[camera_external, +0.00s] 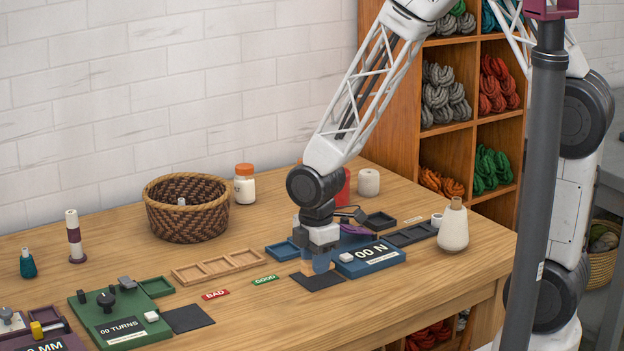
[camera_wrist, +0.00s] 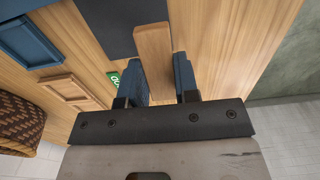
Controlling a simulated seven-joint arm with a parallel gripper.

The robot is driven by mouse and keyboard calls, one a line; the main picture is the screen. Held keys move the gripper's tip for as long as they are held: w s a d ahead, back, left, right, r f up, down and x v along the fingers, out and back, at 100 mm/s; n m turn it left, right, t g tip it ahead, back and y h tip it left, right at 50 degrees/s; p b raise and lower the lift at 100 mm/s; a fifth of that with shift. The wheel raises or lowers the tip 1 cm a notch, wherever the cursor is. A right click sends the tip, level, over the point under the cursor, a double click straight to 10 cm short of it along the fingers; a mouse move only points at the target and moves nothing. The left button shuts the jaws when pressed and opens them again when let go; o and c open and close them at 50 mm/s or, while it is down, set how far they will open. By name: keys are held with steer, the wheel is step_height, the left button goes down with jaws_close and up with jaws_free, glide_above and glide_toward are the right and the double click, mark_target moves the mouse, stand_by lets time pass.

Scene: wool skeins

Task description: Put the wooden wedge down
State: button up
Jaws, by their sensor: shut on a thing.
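The wooden wedge (camera_wrist: 153,45) is a pale brown piece between the two blue fingers of my gripper (camera_wrist: 162,80) in the wrist view. My gripper is shut on it, and its far end sticks out beyond the fingertips, beside or over a dark mat (camera_wrist: 120,14). In the external view my gripper (camera_external: 321,262) points down, low over the dark mat (camera_external: 318,280) in front of the blue "00 N" device (camera_external: 368,258).
A wooden compartment tray (camera_external: 218,266), a red BAD label (camera_external: 215,294) and a green GOOD label (camera_external: 264,280) lie to the left. A small blue tray (camera_external: 282,250) is close behind my gripper. A white cone (camera_external: 453,229) stands right. The front table strip is clear.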

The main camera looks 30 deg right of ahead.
mark_target(316, 286)
steer(key=shift+f, duration=0.15)
steer(key=shift+f, duration=1.6)
steer(key=shift+f, duration=0.15)
steer(key=o, duration=0.9)
steer(key=shift+r, duration=6.15)
steer(key=shift+r, duration=0.1)
